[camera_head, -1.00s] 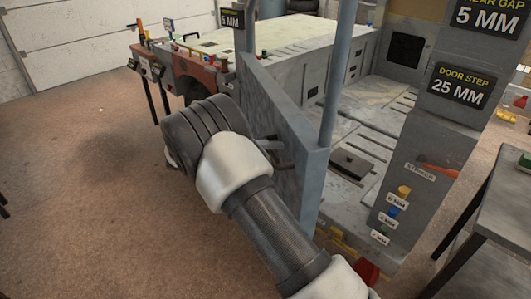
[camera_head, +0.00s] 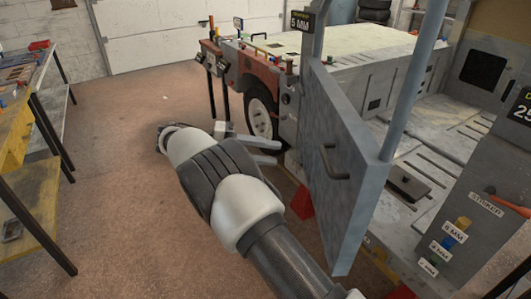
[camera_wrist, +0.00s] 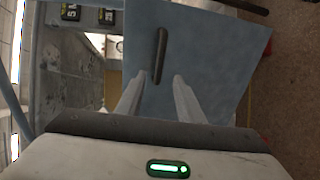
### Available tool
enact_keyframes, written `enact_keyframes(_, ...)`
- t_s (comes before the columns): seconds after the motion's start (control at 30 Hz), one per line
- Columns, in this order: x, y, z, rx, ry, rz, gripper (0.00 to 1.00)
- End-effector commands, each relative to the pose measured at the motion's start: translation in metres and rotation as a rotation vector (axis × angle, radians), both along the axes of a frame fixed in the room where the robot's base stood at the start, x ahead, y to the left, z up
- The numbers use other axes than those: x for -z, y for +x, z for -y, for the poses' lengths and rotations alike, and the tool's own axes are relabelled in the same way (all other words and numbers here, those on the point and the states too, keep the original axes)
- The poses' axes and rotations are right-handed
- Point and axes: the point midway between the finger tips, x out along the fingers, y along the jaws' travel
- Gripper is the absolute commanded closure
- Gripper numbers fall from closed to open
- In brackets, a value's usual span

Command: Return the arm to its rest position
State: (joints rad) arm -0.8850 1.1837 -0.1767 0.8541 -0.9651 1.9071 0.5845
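My arm reaches up from the bottom of the head view, and my gripper (camera_head: 268,151) points right, toward the blue-grey door (camera_head: 350,225). The two pale fingers are apart with nothing between them. They are to the left of the door's dark handle (camera_head: 333,163), clear of it in the head view. In the wrist view the open fingers (camera_wrist: 155,92) point at the door (camera_wrist: 215,60), and the handle (camera_wrist: 160,55) shows beyond the fingertips. The door stands swung out from the vehicle body (camera_head: 440,150).
A red fender and wheel (camera_head: 262,115) are behind my gripper. A yellow-and-grey workbench (camera_head: 30,195) stands at the left. A grey post (camera_head: 465,220) with coloured gauges is at the right. The brown floor (camera_head: 120,130) between bench and vehicle is clear.

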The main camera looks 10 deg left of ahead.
Motion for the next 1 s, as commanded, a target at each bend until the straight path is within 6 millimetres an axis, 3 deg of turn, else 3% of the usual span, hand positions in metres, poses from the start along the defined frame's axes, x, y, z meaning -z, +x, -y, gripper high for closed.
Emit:
enact_keyframes(0.37,-0.002,-0.001,-0.002,0.001,0.002,-0.001,0.66)
enact_keyframes(0.47,-0.014,0.003,0.009,0.014,0.03,-0.017,0.66)
enact_keyframes(0.57,-0.04,0.008,0.036,0.041,0.108,-0.061,0.66)
enact_keyframes(0.73,-0.096,0.001,0.107,0.088,0.336,-0.164,0.66)
enact_keyframes(0.87,-0.133,-0.023,0.155,0.101,0.53,-0.21,0.66)
enact_keyframes(1.0,-0.167,-0.062,0.196,0.091,0.733,-0.218,0.66)
